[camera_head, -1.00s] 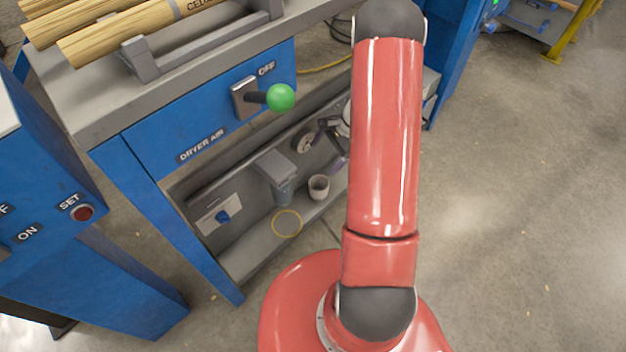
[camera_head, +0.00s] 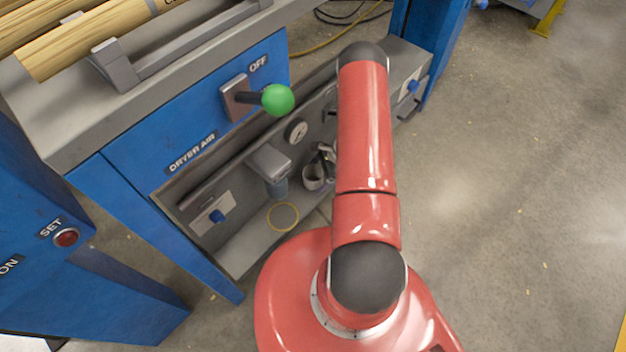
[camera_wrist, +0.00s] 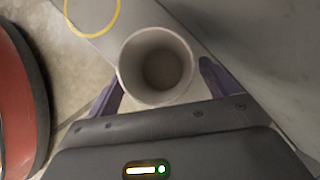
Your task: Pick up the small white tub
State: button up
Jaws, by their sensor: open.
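The small white tub (camera_head: 312,178) stands upright on the low grey shelf of the blue bench, partly hidden by my gripper and arm in the head view. In the wrist view the tub (camera_wrist: 130,72) is seen from above, its round mouth open and its inside looking empty. My gripper (camera_wrist: 160,86) is open, with one purple finger on the left of the tub and the other on the right. I cannot tell whether either finger touches it. In the head view my gripper (camera_head: 327,156) is mostly hidden behind my red arm.
A yellow ring (camera_head: 283,216) marks the shelf (camera_head: 245,248) left of the tub. A grey unit with a clear bowl (camera_head: 270,170) and a gauge (camera_head: 296,131) are on the panel behind. A green-knobbed lever (camera_head: 277,99) sticks out above. Open floor lies right.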

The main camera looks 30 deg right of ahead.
jog(key=shift+w+a+f, duration=0.1)
jog(key=shift+a+f, duration=0.3)
jog(key=shift+f, duration=0.2)
jog(key=c, duration=1.1)
jog(key=shift+o, duration=0.2)
